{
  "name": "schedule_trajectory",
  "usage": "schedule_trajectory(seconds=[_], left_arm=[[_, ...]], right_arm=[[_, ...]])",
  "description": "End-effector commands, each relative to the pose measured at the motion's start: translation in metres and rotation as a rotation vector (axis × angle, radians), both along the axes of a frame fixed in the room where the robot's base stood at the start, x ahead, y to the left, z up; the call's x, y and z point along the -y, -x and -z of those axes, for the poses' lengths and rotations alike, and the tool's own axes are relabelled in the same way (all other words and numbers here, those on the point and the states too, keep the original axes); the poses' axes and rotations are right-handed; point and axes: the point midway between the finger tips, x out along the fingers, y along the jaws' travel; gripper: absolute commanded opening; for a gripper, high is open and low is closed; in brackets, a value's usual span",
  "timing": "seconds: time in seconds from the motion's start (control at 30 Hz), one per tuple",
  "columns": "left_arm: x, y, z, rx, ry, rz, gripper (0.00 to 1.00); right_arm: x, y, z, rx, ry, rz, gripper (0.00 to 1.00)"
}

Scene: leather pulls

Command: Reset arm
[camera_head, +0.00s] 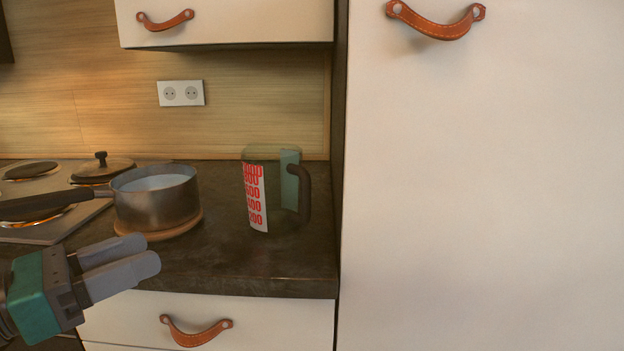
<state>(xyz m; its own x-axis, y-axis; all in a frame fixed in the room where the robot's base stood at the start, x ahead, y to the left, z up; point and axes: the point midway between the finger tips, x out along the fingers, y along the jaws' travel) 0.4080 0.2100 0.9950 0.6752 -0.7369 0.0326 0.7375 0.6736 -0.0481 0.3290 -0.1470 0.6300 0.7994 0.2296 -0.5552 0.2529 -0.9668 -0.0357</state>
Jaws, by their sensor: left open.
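My left gripper (130,265) comes in from the lower left. It is grey with a green body, and its two fingers point right, in front of the counter's front edge. Its fingers are a little apart, with nothing seen between them. A metal pot (155,203) with a dark handle stands behind the gripper, apart from it. My right gripper is not in this view.
The pot stands on a round wooden trivet (160,232). A measuring jug (272,190) stands on the dark counter (235,262). A stove (40,228) is at left. A drawer with a leather pull (196,334) is below. A tall white cabinet (480,200) fills the right.

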Motion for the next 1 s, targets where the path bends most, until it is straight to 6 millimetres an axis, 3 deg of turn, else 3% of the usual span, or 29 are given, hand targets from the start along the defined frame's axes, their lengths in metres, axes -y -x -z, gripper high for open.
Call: schedule_trajectory(seconds=[0.03,0.17,0.27,0.33,0.43,0.53,0.6,0.73,0.77,0.8,0.9,1.0], left_arm=[[0.007,0.001,0.009,-0.091,0.188,0.030,0.49],[0.006,-0.003,0.022,-0.292,0.636,0.051,0.49],[-0.004,-0.011,0.047,-0.482,1.009,0.021,0.49],[-0.013,-0.018,0.077,-0.636,1.286,-0.029,0.49],[-0.020,-0.020,0.139,-0.873,1.681,-0.147,0.49],[-0.014,-0.008,0.213,-1.115,2.045,-0.317,0.49],[-0.001,0.008,0.262,-1.269,2.254,-0.449,0.49],[0.038,0.053,0.337,-1.537,2.562,-0.719,0.49],[0.048,0.065,0.351,1.568,-2.577,0.776,0.49],[0.064,0.082,0.368,1.523,-2.446,0.801,0.49],[0.057,0.083,0.328,1.506,-2.460,0.810,0.49],[0.050,0.086,0.306,1.494,-2.475,0.821,0.49]], right_arm=[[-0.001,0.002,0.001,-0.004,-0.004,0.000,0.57],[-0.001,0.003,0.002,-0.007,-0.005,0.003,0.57],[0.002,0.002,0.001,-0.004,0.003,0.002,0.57],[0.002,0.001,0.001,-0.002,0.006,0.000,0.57],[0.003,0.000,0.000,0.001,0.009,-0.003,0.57],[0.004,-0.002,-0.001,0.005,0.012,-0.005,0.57],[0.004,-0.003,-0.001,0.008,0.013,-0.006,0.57],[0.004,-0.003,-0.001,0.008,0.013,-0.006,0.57],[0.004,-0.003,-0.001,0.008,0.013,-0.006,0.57],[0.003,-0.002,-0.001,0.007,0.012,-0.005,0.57],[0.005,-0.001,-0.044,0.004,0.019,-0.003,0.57],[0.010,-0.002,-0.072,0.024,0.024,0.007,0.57]])
